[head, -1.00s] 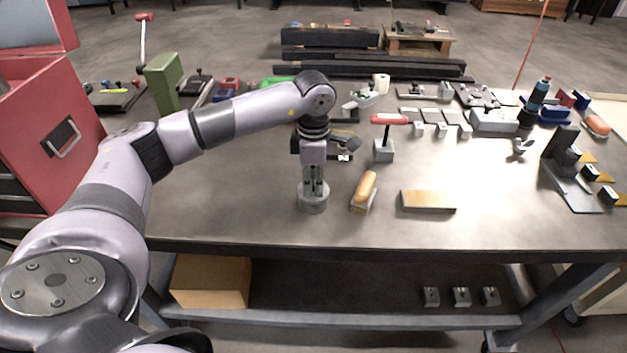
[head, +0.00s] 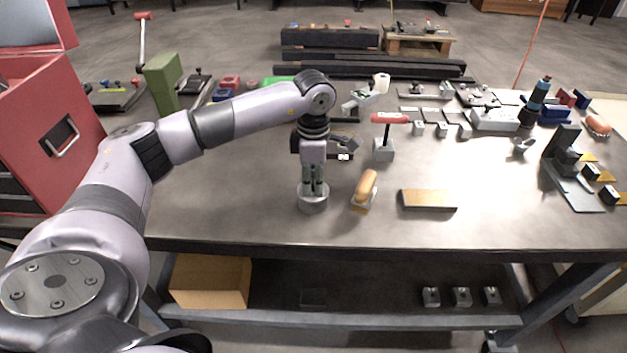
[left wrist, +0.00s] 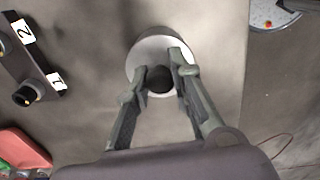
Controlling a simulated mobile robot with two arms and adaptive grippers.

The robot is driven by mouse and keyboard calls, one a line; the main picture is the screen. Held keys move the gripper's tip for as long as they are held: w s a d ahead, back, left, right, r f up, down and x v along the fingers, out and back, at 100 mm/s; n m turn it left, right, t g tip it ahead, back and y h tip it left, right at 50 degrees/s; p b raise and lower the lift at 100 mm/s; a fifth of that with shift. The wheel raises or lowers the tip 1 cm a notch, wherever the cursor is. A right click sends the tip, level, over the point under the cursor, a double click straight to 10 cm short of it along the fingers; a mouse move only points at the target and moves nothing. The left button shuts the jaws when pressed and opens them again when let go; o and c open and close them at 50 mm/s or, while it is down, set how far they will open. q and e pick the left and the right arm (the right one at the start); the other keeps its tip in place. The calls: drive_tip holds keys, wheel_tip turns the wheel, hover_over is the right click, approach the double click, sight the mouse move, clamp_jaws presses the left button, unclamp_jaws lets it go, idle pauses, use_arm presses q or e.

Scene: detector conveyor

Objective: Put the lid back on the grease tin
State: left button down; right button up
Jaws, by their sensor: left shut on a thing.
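The grease tin (head: 313,204) is a short grey cylinder standing upright near the front edge of the workbench. My left gripper (head: 314,191) points straight down over it, its fingers at the top of the tin. In the left wrist view, the round grey lid (left wrist: 147,52) lies below the fingers, with a dark knob (left wrist: 160,79) at its middle. My left gripper (left wrist: 160,75) is shut on this knob. The lid is over the tin and hides its mouth; I cannot tell whether it is fully seated. My right gripper is not in view.
A wooden-handled brush (head: 367,187) lies just right of the tin, with a flat wooden block (head: 428,200) further right. A red T-handled tool (head: 384,150) stands behind them. A red toolbox (head: 50,140) is at the left. The bench left of the tin is clear.

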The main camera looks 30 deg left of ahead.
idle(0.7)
use_arm(q)
drive_tip(key=c, duration=1.3)
unclamp_jaws()
drive_tip(key=shift+c, duration=0.2)
drive_tip(key=o, duration=0.5)
drive_tip(key=shift+r, duration=0.1)
drive_tip(key=shift+r+p, duration=2.05)
drive_tip(key=shift+r, duration=1.4)
